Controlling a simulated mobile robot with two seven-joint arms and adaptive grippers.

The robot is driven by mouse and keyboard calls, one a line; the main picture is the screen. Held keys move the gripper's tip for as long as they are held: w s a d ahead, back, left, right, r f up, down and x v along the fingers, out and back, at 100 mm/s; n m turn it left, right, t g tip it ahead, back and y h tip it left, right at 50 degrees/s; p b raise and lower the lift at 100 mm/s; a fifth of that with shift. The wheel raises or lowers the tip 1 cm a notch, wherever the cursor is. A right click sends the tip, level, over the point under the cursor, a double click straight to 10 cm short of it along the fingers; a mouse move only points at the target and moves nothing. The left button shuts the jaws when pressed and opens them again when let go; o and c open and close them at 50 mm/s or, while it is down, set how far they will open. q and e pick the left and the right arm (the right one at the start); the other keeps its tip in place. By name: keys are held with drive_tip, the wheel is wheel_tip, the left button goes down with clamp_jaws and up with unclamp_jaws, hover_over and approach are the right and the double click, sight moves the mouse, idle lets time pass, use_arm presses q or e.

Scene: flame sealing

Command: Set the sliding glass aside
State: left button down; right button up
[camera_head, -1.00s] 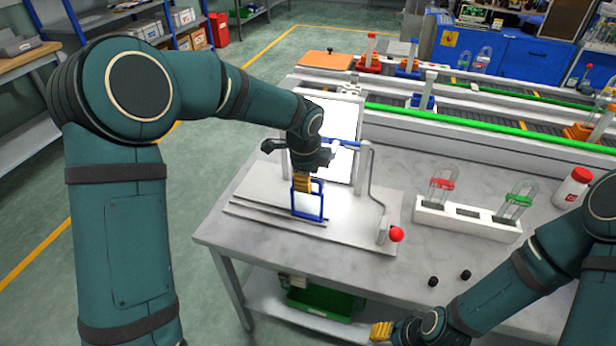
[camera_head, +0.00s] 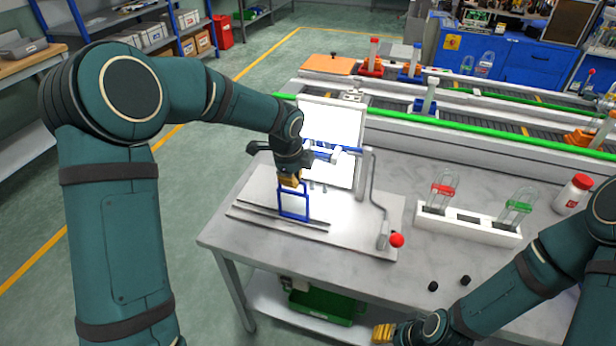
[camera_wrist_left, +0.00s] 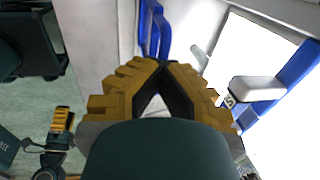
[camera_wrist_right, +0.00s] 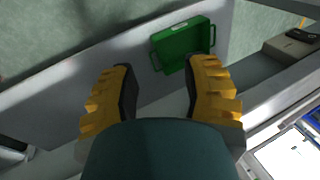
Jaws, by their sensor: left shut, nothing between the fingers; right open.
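The sliding glass is a clear pane in a blue frame (camera_head: 293,215), standing upright in the rails of the white base plate (camera_head: 350,236). My left gripper (camera_head: 290,181) is at the top edge of the frame, at its left part. In the left wrist view its yellow fingertips (camera_wrist_left: 160,70) meet with nothing between them, and part of the blue frame (camera_wrist_left: 154,30) shows just beyond them. Whether they touch the frame I cannot tell. My right gripper (camera_head: 382,332) is open and empty beside the front of the table, low down; its spread fingers (camera_wrist_right: 160,90) show in the right wrist view.
A lit white panel (camera_head: 331,135) stands behind the frame, with a crank and red knob (camera_head: 397,240) to the right. A white rack (camera_head: 467,226) holds glass tubes with red and green parts. A green crate (camera_wrist_right: 184,45) is under the table. Two black caps lie near the front edge.

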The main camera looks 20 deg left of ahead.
use_arm(q)
drive_tip(key=a+p, duration=0.4)
drive_tip(key=a, duration=0.8)
drive_tip(key=shift+a+f, duration=0.15)
drive_tip(key=shift+a, duration=0.25)
use_arm(e)
drive_tip(key=shift+w+d+r, duration=0.1)
drive_tip(key=shift+w+r, duration=0.15)
drive_tip(key=shift+r, duration=0.5)
drive_tip(key=shift+w+d+r, duration=0.1)
drive_tip(key=shift+w+r, duration=0.15)
drive_tip(key=shift+r, duration=0.5)
drive_tip(key=shift+w+r, duration=0.25)
drive_tip(key=shift+r, duration=0.5)
use_arm(q)
drive_tip(key=shift+w, duration=0.1)
drive_tip(key=c, duration=1.1)
unclamp_jaws()
drive_tip(key=shift+w+a, duration=0.1)
drive_tip(key=shift+a, duration=0.05)
drive_tip(key=shift+o, duration=0.2)
use_arm(e)
drive_tip(key=shift+a, duration=0.15)
use_arm(q)
wheel_tip(320, 180, up, 12)
drive_tip(key=s, duration=0.2)
drive_tip(key=shift+s, duration=0.2)
